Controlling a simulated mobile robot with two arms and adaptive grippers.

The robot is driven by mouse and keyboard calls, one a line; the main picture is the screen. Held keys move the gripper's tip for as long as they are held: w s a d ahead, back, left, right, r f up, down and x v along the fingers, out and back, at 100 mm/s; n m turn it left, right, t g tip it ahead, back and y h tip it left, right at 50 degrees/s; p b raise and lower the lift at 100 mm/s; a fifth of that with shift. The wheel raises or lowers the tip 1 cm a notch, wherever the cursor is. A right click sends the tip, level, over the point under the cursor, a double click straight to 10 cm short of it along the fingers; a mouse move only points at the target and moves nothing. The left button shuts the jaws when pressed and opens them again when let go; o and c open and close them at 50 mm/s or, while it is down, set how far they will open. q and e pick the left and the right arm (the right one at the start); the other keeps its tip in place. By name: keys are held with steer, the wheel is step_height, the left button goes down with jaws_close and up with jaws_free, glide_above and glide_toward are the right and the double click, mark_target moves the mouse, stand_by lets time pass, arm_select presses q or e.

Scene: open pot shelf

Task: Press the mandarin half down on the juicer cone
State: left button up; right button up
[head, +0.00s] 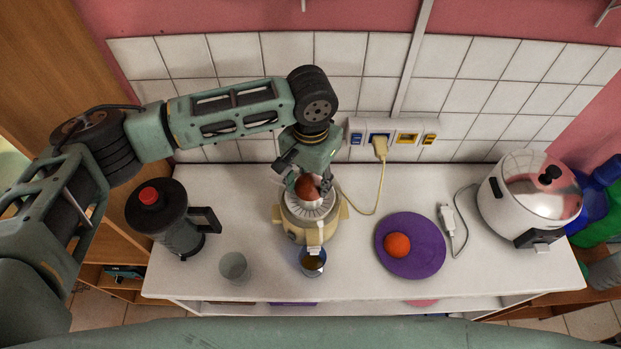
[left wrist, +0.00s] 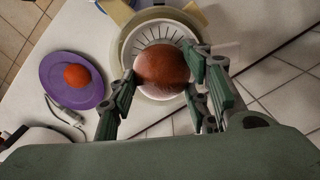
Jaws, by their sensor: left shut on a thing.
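The mandarin half (head: 307,187) is a reddish-orange dome in my left gripper (head: 306,180). It sits over the middle of the juicer (head: 294,229), a cream appliance with a white slotted strainer. In the left wrist view the mandarin half (left wrist: 163,70) is between the green fingers of the left gripper (left wrist: 160,85), with the juicer's strainer (left wrist: 150,34) around and behind it. The cone is hidden under the fruit, so I cannot tell whether they touch. A metal cup (head: 313,263) stands under the juicer's spout. My right gripper is not in view.
A purple plate (head: 437,246) with another orange piece (head: 397,245) lies right of the juicer. A black-and-grey jug with a red knob (head: 172,221) and a clear glass (head: 234,267) stand left. A white cooker (head: 529,200) stands far right. A cord (head: 370,205) runs to the wall socket.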

arm_select(q)
steer(key=shift+r+p, duration=0.3)
steer(key=shift+r, duration=1.65)
